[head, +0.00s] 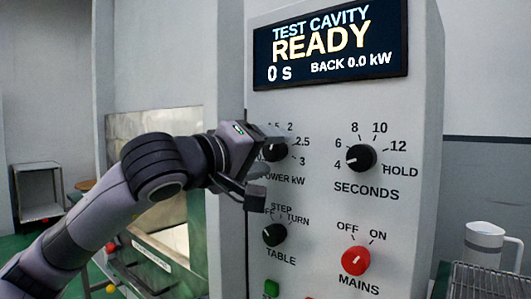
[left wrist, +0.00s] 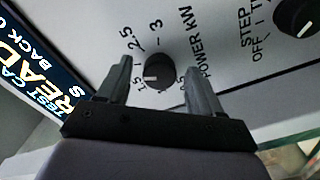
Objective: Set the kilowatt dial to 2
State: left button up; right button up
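The kilowatt dial (head: 275,152) is a black round knob marked POWER KW, on the grey front panel below the display. My left gripper covers part of it in the head view. In the left wrist view the knob (left wrist: 158,72) sits between the two fingers of my left gripper (left wrist: 157,68), with a gap on both sides. The gripper (head: 268,152) is open around the knob. The knob's white mark points left in the wrist view, toward the display side; the number it points at is partly hidden by the left finger. My right gripper is not in view.
The display (head: 330,45) reads READY, 0 s, BACK 0.0 kW. The seconds dial (head: 360,158) is to the right, the table dial (head: 274,235) below, and the red mains knob (head: 355,260) lower right. A white jug (head: 486,245) stands at the right.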

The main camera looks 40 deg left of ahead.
pick_arm(q)
jog(key=s+b, duration=0.1)
jog(key=s, duration=0.6)
jog(key=shift+a, duration=0.3)
